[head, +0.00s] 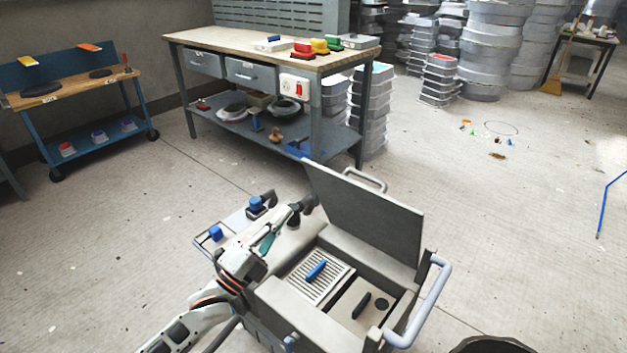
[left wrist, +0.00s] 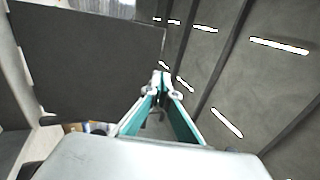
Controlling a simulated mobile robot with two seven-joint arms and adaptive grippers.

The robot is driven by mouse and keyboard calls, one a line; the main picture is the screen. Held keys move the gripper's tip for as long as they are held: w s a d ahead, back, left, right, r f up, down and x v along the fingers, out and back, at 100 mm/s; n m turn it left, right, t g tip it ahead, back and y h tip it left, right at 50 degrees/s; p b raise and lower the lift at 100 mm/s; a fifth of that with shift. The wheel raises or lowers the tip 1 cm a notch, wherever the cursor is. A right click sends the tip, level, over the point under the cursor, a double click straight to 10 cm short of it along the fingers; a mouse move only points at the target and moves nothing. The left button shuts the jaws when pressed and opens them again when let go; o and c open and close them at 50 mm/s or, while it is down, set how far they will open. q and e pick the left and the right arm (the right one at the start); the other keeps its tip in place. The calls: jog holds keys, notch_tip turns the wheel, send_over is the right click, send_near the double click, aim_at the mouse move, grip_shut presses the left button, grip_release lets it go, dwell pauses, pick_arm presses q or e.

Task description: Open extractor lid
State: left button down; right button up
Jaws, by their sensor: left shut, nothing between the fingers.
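The extractor (head: 285,300) is a grey box in the lower middle of the head view. Its lid (head: 375,215) stands raised at the back, tilted up, with a light handle (head: 365,180) on its far side. The open inside shows a slatted grille with a blue handle (head: 316,271) and a flat panel with a black handle (head: 361,305). My left gripper (head: 268,242) is at the box's left side, apart from the lid. The left wrist view shows its teal fingers (left wrist: 161,82) closed together and empty, with a dark panel, likely the lid (left wrist: 85,60), to the left. My right gripper is out of view.
A side shelf with blue knobs (head: 215,233) is left of the extractor, and a grey push bar (head: 425,305) is at its right. A workbench (head: 200,38) stands behind. A blue cart (head: 75,90) is at far left. Open floor (head: 520,240) lies to the right.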

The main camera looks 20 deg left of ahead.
aim_at(320, 169)
pick_arm(q)
jog(key=x, duration=1.2)
jog(key=shift+w+f+b, duration=0.15)
jog(key=shift+b, duration=0.25)
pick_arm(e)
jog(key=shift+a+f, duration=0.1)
